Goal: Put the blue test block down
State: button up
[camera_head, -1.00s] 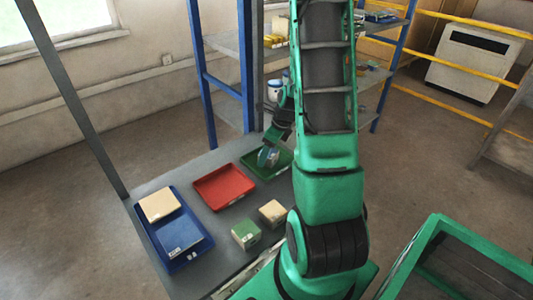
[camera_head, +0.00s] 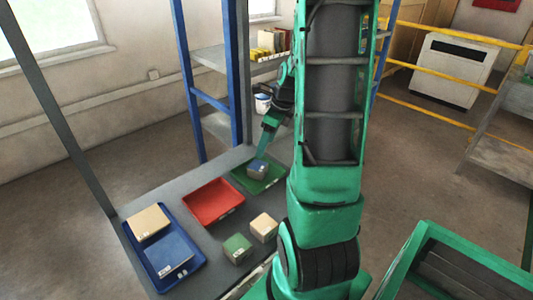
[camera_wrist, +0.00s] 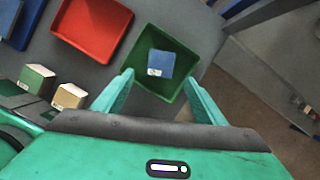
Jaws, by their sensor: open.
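The blue test block (camera_head: 257,169) sits in the green tray (camera_head: 272,179) at the far end of the grey table. In the wrist view the block (camera_wrist: 160,64) lies on the floor of the green tray (camera_wrist: 150,36), clear of the tray walls, with a small white label on its near edge. My gripper (camera_wrist: 160,85) is open and empty, its two fingers spread wide on either side of the block and apart from it. In the head view my gripper (camera_head: 265,150) is just above the block, partly hidden by my arm.
A red tray (camera_head: 212,203) stands beside the green one. A blue tray (camera_head: 155,262) holds a beige and a blue block. A green block (camera_head: 237,248) and a beige block (camera_head: 264,227) stand on the table (camera_head: 205,240). A blue-framed shelf (camera_head: 229,75) rises behind.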

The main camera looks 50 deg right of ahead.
jog(key=s+a+r+n+g, duration=0.1)
jog(key=s+a+r+n, duration=0.2)
jog(key=s+n, duration=0.3)
jog(key=s+a+r+n+g, duration=0.1)
jog(key=s+a+r+n, duration=0.1)
jog(key=s+a+n, duration=0.4)
jog(key=s+a+r+n+g+h, duration=0.1)
jog(key=s+a+r+n, duration=0.2)
jog(key=n, duration=1)
jog(key=s+a, duration=0.2)
jog(key=s, duration=0.3)
jog(key=shift+r, duration=0.35)
